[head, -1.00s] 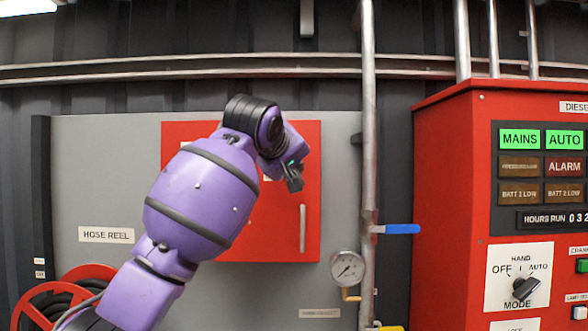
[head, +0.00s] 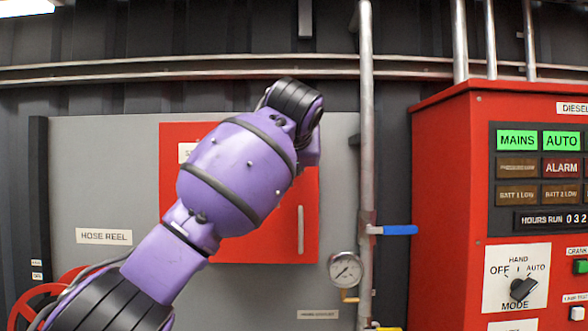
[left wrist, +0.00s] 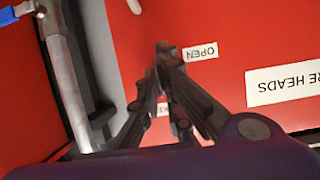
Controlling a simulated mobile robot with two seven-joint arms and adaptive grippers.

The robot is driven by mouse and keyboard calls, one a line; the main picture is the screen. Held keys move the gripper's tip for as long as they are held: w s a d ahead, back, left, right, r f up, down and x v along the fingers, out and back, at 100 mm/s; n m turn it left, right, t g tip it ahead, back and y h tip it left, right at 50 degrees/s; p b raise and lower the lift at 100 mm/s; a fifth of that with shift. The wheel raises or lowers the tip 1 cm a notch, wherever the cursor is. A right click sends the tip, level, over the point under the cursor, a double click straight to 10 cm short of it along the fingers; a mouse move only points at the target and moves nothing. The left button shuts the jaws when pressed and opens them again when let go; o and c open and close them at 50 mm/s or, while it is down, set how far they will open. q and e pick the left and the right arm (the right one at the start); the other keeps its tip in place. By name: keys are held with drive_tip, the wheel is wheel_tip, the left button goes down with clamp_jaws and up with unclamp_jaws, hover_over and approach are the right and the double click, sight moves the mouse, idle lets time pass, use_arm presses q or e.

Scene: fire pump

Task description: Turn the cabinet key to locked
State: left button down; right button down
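The red cabinet (head: 180,235) hangs on the grey panel, partly hidden behind my left arm in the head view. Its red door (left wrist: 225,25) fills much of the left wrist view, with an upside-down OPEN label (left wrist: 200,52) and another small label (left wrist: 163,109) mostly behind the fingers. My left gripper (left wrist: 160,62) is over the door beside the OPEN label, its fingertips drawn together. I cannot make out the key; the fingers cover the spot between the two labels. In the head view my left gripper is hidden behind its own arm. My right gripper is not in view.
A vertical pipe (head: 366,130) with a blue-handled valve (head: 398,230) and a gauge (head: 345,269) stands right of the cabinet. The door handle (head: 300,230) sticks out at the cabinet's right. A red control panel (head: 450,180) is at far right.

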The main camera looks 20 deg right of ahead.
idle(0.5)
use_arm(q)
drive_tip(key=c, duration=2)
unclamp_jaws()
drive_tip(key=v, duration=1.2)
drive_tip(key=shift+s+f, duration=0.1)
